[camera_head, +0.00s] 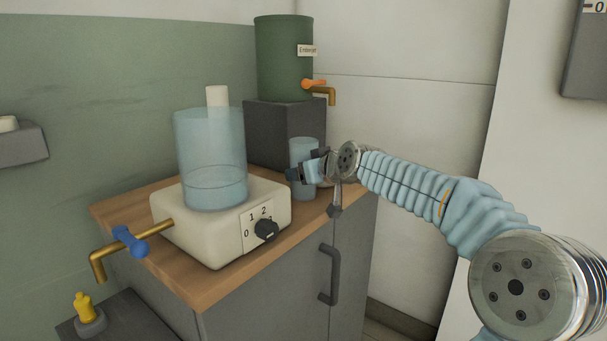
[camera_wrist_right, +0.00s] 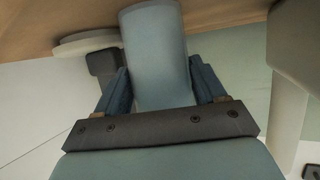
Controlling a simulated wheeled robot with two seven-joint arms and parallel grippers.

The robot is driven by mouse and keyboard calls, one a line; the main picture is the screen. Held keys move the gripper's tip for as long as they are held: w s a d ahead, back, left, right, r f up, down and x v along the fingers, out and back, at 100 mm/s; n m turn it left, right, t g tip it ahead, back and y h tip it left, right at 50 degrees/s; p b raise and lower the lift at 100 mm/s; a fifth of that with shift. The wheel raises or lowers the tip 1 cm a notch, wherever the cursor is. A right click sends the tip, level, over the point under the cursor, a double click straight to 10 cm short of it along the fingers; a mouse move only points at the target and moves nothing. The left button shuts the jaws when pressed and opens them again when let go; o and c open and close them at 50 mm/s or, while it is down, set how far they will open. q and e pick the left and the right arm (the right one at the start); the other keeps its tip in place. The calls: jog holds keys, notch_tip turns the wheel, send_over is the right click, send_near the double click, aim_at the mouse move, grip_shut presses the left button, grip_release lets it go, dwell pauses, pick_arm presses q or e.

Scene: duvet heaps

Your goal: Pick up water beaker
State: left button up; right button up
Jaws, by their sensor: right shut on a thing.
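The water beaker is a translucent blue cylinder (camera_head: 304,150) standing at the right back of the wooden cabinet top, in front of the grey block. My right gripper (camera_head: 299,173) reaches it from the right and is shut around its lower half. In the right wrist view the beaker (camera_wrist_right: 158,55) sits between the two blue finger pads of my right gripper (camera_wrist_right: 160,90). The beaker looks upright and its base appears at the wooden surface; I cannot tell whether it touches. My left gripper is not in view.
A white heater unit (camera_head: 185,225) with a black dial carries a larger translucent blue vessel (camera_head: 212,150). A green tank (camera_head: 283,60) with an orange-handled tap stands on a grey block (camera_head: 280,125). A brass tap with a blue handle (camera_head: 130,242) juts out left. The cabinet (camera_head: 340,250) has a dark handle.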

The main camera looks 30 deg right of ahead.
aim_at(307, 159)
jog(key=shift+r, duration=0.15)
jog(key=shift+r, duration=1.35)
jog(key=s+d+r, duration=0.3)
jog(key=s+r, duration=0.7)
jog(key=s, duration=0.3)
jog(key=shift+d, duration=0.4)
